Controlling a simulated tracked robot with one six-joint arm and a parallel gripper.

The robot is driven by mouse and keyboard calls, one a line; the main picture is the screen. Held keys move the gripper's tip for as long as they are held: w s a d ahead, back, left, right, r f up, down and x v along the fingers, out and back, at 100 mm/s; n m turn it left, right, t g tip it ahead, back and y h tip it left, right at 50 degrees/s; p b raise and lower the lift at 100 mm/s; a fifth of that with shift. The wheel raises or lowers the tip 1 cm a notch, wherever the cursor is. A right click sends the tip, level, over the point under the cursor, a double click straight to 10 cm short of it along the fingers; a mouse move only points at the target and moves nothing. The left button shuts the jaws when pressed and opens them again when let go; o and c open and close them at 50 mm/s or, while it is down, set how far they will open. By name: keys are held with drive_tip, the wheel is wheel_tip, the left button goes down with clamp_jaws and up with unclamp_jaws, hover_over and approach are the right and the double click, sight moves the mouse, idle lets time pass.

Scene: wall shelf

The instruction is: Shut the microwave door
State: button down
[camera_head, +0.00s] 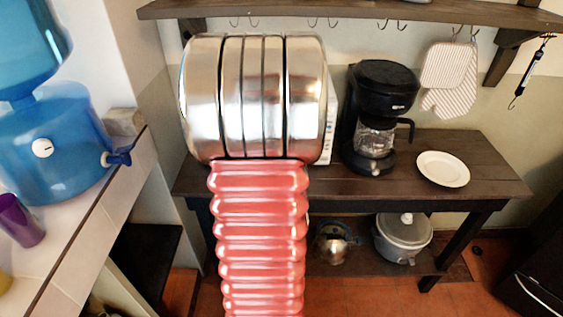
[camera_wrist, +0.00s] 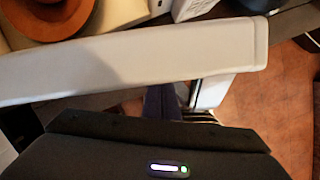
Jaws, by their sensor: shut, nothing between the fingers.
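The microwave is mostly hidden behind my arm in the head view; only a white strip of its front (camera_head: 331,135) shows beside the arm. In the wrist view the microwave door (camera_wrist: 130,58) stands open, a long white slab running across the picture. Beyond it are part of the white microwave body (camera_wrist: 195,8) and a round orange-brown dish (camera_wrist: 45,18). My gripper (camera_wrist: 165,100) is on the near side of the door, close to it. Its dark housing fills the bottom of the view. It is shut and empty; its fingertips are partly hidden, and I cannot tell whether they touch the door.
A coffee maker (camera_head: 378,115) and a white plate (camera_head: 443,169) stand on the dark wooden table (camera_head: 480,180). A pot (camera_head: 403,240) and a kettle (camera_head: 335,243) sit on its lower shelf. A blue water dispenser (camera_head: 50,140) is at left. A wall shelf (camera_head: 400,12) hangs above.

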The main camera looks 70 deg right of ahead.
drive_tip(key=shift+r, duration=0.15)
drive_tip(key=v, duration=0.9)
drive_tip(key=shift+s+r, duration=0.3)
drive_tip(key=shift+r, duration=0.05)
drive_tip(key=shift+a, duration=0.15)
drive_tip(key=w+a+f+m+t, duration=0.1)
drive_tip(key=w+a+m+t, duration=0.3)
drive_tip(key=w+a, duration=0.5)
drive_tip(key=w+a+f+m+t+y, duration=0.1)
drive_tip(key=w+a+m+t, duration=0.3)
drive_tip(key=w+a, duration=0.4)
drive_tip(key=a+m, duration=0.1)
drive_tip(key=a, duration=0.2)
drive_tip(key=shift+w+a+f, duration=0.25)
drive_tip(key=shift+w+f, duration=0.1)
drive_tip(key=shift+w, duration=0.05)
